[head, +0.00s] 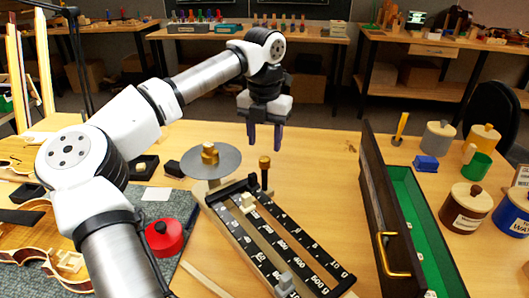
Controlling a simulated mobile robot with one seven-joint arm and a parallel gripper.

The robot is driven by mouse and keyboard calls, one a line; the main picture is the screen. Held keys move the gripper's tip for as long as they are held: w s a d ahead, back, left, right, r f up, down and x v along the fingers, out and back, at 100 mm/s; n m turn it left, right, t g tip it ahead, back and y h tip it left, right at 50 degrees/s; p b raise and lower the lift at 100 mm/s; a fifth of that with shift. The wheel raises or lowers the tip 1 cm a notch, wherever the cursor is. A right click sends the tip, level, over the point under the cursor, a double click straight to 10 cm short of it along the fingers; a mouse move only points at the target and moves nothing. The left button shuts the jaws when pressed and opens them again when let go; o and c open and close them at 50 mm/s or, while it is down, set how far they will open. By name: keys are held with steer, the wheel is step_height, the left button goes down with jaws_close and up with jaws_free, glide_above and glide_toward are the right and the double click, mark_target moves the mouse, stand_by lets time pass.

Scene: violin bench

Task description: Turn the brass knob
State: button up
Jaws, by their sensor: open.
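A brass knob (264,162) tops a short dark post at the far end of the black balance scale (282,243). Another brass piece (209,153), stepped and round, sits on the scale's grey round pan (226,163); I cannot tell whether it is a weight or a knob. My gripper (265,142) points downward with its two dark fingers apart and nothing between them. In the picture it is just above the brass knob on the post; fingers and knob look apart, but the height between them is hard to judge.
An open dark case with green lining (410,205) and a brass handle (388,255) stands right of the scale. Jars, a green mug (477,165) and a blue block (426,163) stand further right. A red round tin (164,236) and violin parts lie left. Bare table lies behind the scale.

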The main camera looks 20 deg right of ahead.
mark_target(265, 158)
step_height(265, 158, up, 9)
steer(key=shift+f, duration=0.2)
